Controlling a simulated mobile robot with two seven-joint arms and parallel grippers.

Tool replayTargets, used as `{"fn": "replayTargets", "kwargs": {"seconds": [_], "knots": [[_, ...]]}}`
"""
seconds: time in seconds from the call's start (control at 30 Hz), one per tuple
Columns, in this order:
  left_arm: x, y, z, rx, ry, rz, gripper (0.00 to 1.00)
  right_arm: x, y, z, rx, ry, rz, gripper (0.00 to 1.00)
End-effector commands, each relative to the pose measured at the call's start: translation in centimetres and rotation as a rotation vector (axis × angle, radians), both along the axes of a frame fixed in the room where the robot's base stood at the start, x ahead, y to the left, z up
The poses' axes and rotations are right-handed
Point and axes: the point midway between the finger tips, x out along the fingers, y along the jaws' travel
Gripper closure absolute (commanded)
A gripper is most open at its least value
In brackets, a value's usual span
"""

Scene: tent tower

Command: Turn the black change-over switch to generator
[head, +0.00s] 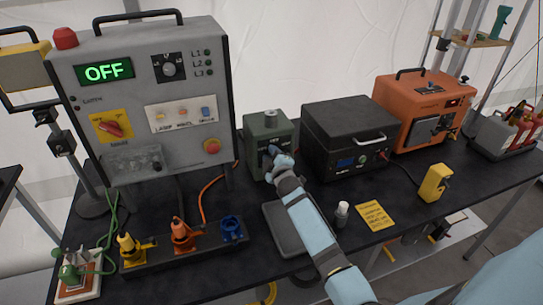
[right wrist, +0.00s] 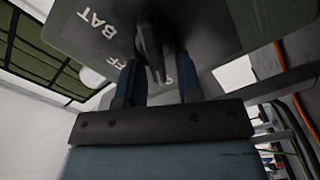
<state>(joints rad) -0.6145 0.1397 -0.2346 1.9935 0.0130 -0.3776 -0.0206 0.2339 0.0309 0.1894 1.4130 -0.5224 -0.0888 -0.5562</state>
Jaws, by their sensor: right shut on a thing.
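The change-over switch is a black handle (right wrist: 150,45) on a grey-green box (head: 268,128) that stands in the middle of the table. In the right wrist view its face has the white letters BAT, part of OFF, and another mark mostly hidden by the fingers. My right gripper (head: 273,154) is at the front of this box. It is shut on the black handle, with one finger on each side (right wrist: 160,80). Which mark the handle points to I cannot tell. My left gripper is not in view.
A tall grey panel (head: 135,110) showing a green OFF stands close on the left. A black case (head: 348,128) is close on the right, with an orange unit (head: 424,100) beyond.

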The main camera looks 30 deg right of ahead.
Motion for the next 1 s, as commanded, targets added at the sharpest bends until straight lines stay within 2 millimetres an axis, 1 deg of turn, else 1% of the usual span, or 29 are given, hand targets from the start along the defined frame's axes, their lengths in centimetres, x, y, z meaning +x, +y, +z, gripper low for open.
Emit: {"fn": "replayTargets", "kwargs": {"seconds": [0.3,0.43,0.57,0.8,0.9,1.0], "knots": [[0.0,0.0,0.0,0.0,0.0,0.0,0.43,-0.1,0.0,0.0,0.0,0.0,-0.001,0.62],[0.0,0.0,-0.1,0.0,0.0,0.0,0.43,-0.9,0.2,-0.1,0.0,0.0,-0.001,0.62],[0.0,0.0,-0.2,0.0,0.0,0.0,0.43,-3.1,0.7,-0.2,-0.001,0.002,0.0,0.62],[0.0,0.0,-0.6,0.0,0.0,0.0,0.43,-8.5,2.0,-0.2,0.0,0.001,0.0,0.62],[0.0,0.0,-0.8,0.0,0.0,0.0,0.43,-10.5,2.5,-0.2,0.001,0.003,-0.001,0.62],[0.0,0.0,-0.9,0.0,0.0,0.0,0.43,-11.9,2.8,-0.2,0.001,0.003,-0.001,0.62]]}}
